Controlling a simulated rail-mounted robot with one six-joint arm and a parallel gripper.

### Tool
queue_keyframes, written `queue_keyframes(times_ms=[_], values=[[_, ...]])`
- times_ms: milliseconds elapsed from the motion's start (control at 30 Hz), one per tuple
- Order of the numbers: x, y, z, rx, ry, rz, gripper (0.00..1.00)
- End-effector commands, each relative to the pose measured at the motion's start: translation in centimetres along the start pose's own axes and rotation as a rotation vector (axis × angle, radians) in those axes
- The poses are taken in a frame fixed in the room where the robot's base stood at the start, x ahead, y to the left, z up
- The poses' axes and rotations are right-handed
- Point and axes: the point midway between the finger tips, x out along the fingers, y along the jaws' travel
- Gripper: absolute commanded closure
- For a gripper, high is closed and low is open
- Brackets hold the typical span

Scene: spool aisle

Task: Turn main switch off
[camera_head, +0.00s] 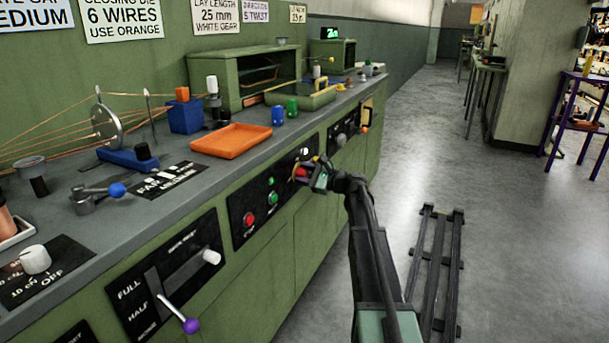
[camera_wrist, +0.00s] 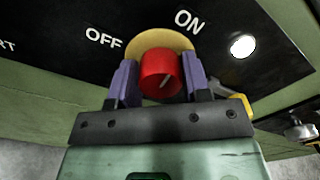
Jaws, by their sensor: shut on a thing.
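The main switch is a red round knob (camera_wrist: 160,75) on a yellow disc (camera_wrist: 172,40), set in a black panel. In the wrist view, white OFF lettering stands at its upper left and ON at its upper right. My gripper (camera_wrist: 160,82) is shut on the knob, one purple finger on each side. In the head view my gripper (camera_head: 311,174) is at the front panel and hides most of the red knob (camera_head: 300,172).
A white round lamp (camera_wrist: 243,46) sits right of the switch. Red (camera_head: 249,219) and green (camera_head: 273,198) buttons lie left of it. An orange tray (camera_head: 232,140) stands on the bench above. A purple-knobbed lever (camera_head: 190,326) sticks out nearer.

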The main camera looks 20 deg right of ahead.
Motion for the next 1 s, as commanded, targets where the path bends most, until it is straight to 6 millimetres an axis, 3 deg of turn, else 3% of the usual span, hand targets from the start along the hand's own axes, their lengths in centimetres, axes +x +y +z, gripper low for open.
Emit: queue_keyframes(times_ms=[1000], values=[[-0.05,0.16,-0.06,-0.913,0.000,0.001,0.80]])
